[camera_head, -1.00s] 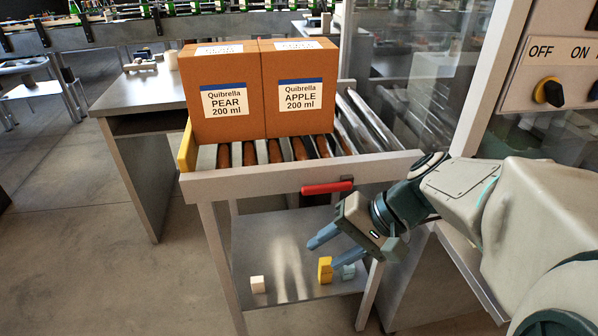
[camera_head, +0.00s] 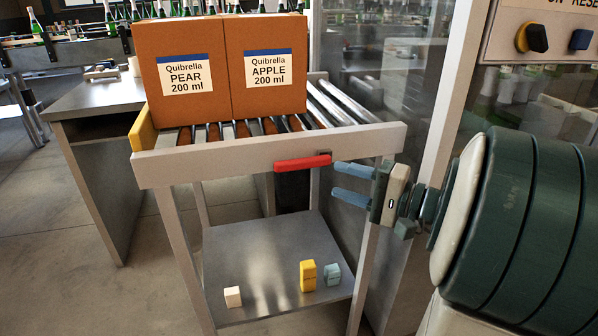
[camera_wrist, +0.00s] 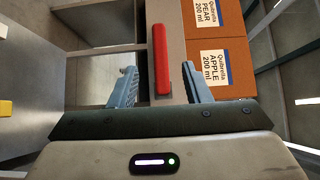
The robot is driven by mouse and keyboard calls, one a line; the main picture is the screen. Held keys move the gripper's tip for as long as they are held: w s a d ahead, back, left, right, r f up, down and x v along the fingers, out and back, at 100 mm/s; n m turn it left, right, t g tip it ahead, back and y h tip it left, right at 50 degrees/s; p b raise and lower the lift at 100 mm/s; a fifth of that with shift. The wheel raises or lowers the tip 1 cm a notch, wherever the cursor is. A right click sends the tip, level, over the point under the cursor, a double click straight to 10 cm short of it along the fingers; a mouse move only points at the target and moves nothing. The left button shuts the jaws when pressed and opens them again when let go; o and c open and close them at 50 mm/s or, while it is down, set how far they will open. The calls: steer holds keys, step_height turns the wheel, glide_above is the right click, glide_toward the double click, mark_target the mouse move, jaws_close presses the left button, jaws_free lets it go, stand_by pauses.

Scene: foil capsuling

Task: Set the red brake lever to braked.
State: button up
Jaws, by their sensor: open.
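The red brake lever (camera_head: 303,163) lies roughly level along the front rail of the roller cart (camera_head: 240,160), with a dark pivot at its right end. My gripper (camera_head: 345,183) is open and empty, just right of the lever, its blue fingers pointing left. One finger is about level with the lever and the other is lower.
Two boxes, PEAR (camera_head: 183,75) and APPLE (camera_head: 264,70), stand on the rollers. A yellow block (camera_head: 308,275), a teal block (camera_head: 332,274) and a white block (camera_head: 233,296) are on the lower shelf (camera_head: 270,240). A control panel (camera_head: 545,40) is at the upper right.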

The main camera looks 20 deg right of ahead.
mark_target(295, 167)
steer(key=x, duration=1)
steer(key=shift+w+a+b, duration=0.1)
steer(key=shift+a+b, duration=0.05)
steer(key=shift+b, duration=0.25)
jaws_close()
